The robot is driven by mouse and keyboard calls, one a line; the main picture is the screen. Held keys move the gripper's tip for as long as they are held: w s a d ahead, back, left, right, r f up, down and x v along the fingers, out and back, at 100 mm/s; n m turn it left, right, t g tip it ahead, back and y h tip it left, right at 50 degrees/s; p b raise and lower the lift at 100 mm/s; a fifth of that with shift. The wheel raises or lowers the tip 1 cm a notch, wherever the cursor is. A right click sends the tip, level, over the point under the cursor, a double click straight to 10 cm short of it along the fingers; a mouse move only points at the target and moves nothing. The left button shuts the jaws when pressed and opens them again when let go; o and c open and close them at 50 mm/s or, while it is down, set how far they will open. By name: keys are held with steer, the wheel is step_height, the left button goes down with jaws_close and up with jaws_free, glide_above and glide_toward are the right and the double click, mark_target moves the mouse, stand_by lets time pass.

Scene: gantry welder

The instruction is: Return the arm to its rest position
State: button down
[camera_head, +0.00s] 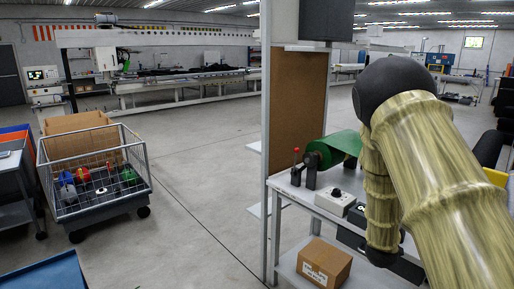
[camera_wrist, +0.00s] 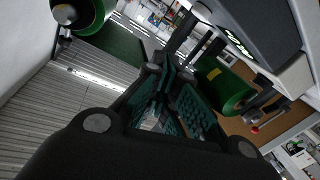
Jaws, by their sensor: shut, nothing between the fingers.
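My arm (camera_head: 430,170), with a straw-coloured ribbed cover and a black joint, is raised and bent over the bench at the right of the head view. My gripper (camera_wrist: 165,108) shows in the wrist view with its dark green-padded fingers shut and nothing held between them. The gripper cannot be made out in the head view. In the wrist view, green rollers lie on both sides beyond the fingers, and no contact with them shows.
A carton (camera_head: 324,264) sits below. A wire cart (camera_head: 105,205) stands left; the floor between is clear.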

steer(key=s+a+f+n+g+y, duration=0.1)
steer(key=s+a+f+g+y, duration=0.35)
steer(key=s+f, duration=0.85)
steer(key=s+a+f+n+g+y, duration=0.15)
steer(key=s+a+f, duration=0.65)
steer(key=f, duration=0.9)
steer(key=s+a+f+g+y, duration=0.1)
steer(key=s+a, duration=0.3)
steer(key=s, duration=0.6)
steer(key=s+a+f+g+y, duration=0.2)
steer(key=s+a+f+g, duration=0.1)
steer(key=s, duration=0.8)
steer(key=s+a+f+g+y, duration=0.1)
steer(key=s+a+f+g, duration=0.3)
steer(key=s, duration=0.6)
steer(key=shift+s+a+f+n+y+p, duration=0.25)
steer(key=shift+s+a+n+y+p, duration=0.1)
steer(key=shift+n+y+p, duration=0.1)
steer(key=shift+w, duration=0.1)
